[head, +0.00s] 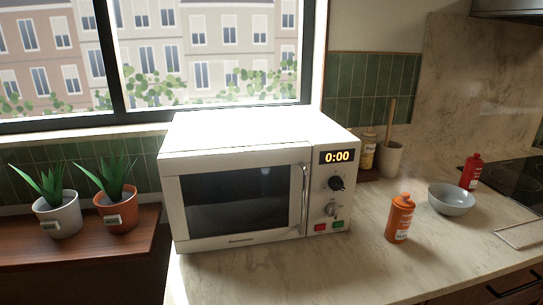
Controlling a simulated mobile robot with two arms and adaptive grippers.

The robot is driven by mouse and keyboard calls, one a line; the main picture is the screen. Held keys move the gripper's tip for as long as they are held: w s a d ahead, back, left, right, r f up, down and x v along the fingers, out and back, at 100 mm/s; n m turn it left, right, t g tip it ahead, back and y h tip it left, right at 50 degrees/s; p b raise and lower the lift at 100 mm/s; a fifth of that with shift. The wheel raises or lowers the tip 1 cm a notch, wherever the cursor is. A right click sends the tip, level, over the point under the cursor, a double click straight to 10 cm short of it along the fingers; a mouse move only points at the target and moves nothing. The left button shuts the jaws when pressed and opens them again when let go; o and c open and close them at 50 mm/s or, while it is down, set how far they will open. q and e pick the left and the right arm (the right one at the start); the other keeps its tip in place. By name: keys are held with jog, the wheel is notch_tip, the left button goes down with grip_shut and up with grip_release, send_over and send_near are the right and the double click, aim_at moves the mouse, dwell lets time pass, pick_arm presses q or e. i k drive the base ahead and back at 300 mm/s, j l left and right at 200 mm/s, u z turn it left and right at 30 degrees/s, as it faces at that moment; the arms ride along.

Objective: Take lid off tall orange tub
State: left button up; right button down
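A tall orange tub (399,222) with a pale label stands upright on the marble counter, right of the microwave and left of the grey bowl. Its top, an orange lid (404,199), appears to be on it; fine detail is too small to tell. Neither of my grippers is in the head view, so nothing is seen touching the tub.
A white microwave (175,200) stands close to the tub's left. A grey bowl (451,207) and a red bottle (471,172) are to its right. A utensil crock (389,160) and yellow bottle (367,152) stand behind. The counter in front is clear.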

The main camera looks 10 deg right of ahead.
aim_at(404, 201)
jog(key=z, duration=1.25)
jog(key=i+l+z, duration=0.2)
jog(key=l, duration=0.25)
jog(key=l+z, duration=0.2)
jog(key=l, duration=0.2)
